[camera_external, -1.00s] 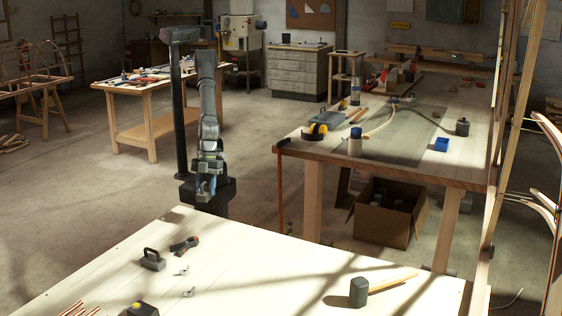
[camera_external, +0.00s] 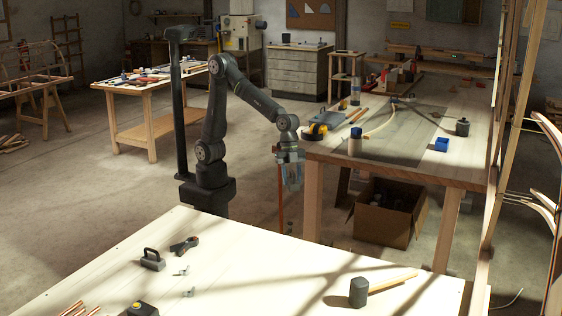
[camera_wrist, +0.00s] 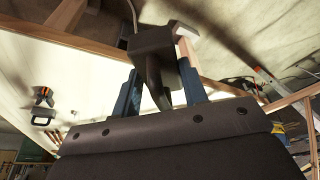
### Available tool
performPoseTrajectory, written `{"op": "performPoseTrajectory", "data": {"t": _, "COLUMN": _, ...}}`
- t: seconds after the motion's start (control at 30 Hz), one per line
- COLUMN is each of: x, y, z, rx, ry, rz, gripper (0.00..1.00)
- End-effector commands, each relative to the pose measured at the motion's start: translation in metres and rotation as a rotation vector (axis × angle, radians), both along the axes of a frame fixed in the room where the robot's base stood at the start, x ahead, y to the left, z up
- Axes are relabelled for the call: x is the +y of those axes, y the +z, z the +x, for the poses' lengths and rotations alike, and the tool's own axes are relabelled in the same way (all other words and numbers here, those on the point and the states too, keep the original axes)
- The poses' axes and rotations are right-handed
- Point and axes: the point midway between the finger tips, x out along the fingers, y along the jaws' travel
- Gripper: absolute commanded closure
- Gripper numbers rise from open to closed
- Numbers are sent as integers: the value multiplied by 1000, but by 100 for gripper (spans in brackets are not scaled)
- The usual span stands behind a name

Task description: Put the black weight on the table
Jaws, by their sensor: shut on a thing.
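My gripper (camera_external: 291,182) hangs beyond the far edge of the front table (camera_external: 250,265), near the left end of the right-hand bench. In the wrist view, my gripper's blue fingers (camera_wrist: 161,92) flank a dark blocky thing (camera_wrist: 152,45) and are shut on it. I cannot tell for certain that this is the black weight; outside, it is hard to make out. A dark weight with a loop handle (camera_external: 152,261) stands on the front table at the left. In the wrist view, a small looped thing (camera_wrist: 42,121) shows at the left.
A mallet (camera_external: 358,292) lies at the front table's right. A dark clamp (camera_external: 184,245), wing nuts and a yellow-topped box (camera_external: 140,309) lie at its left. The middle is clear.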

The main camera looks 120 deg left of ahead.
Motion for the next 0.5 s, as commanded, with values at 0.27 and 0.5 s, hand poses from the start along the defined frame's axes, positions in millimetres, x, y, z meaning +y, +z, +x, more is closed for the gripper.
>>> {"op": "performPoseTrajectory", "data": {"t": 0.27, "x": 99, "y": 1, "z": 40, "rx": -1, "ry": 158, "rz": -1, "gripper": 100}}
{"op": "performPoseTrajectory", "data": {"t": 0.5, "x": 188, "y": 0, "z": 57, "rx": -2, "ry": 285, "rz": -2, "gripper": 100}}
